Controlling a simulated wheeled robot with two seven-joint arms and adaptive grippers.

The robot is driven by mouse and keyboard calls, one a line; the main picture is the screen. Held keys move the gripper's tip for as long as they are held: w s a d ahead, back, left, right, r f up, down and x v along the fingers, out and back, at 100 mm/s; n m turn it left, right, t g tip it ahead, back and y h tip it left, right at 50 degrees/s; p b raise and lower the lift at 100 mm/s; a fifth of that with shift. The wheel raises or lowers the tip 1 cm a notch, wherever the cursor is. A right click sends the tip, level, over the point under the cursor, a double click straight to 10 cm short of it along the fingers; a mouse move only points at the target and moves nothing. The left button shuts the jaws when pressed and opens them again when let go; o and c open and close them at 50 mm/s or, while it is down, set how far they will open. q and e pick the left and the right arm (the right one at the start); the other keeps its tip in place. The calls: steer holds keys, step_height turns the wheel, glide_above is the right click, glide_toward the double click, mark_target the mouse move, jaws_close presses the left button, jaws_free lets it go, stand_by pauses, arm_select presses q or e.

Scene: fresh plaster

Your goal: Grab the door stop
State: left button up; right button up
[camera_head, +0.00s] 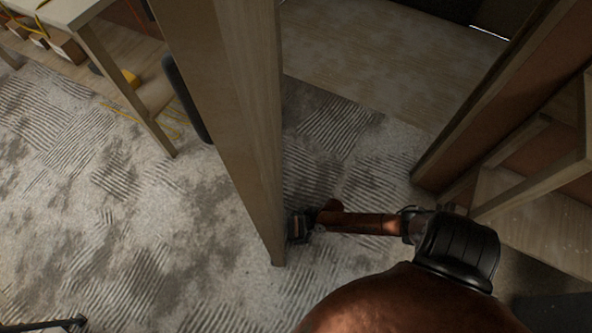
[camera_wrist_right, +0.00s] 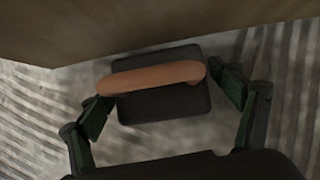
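In the right wrist view, the door stop appears as a dark rounded block with an orange-brown bar (camera_wrist_right: 155,77) across it, near the bottom edge of a wooden panel. My right gripper (camera_wrist_right: 160,85) has its fingers wide apart, one near each end of the bar. I cannot tell whether they touch it. In the head view, my right gripper (camera_head: 300,226) is low beside the lower end of the wooden panel (camera_head: 235,110), and the door stop cannot be made out there. A dark piece, likely my left gripper (camera_head: 72,323), shows at the bottom left corner, mostly cut off.
A wooden table (camera_head: 125,80) stands at the upper left, with a yellow cord (camera_head: 165,125) on the floor by it. A wooden shelf frame (camera_head: 540,170) stands at the right. The patterned carpet (camera_head: 90,220) is clear left of the panel.

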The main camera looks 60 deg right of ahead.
steer(key=c, duration=1.4)
steer(key=shift+c, duration=0.6)
steer(key=shift+r, duration=0.1)
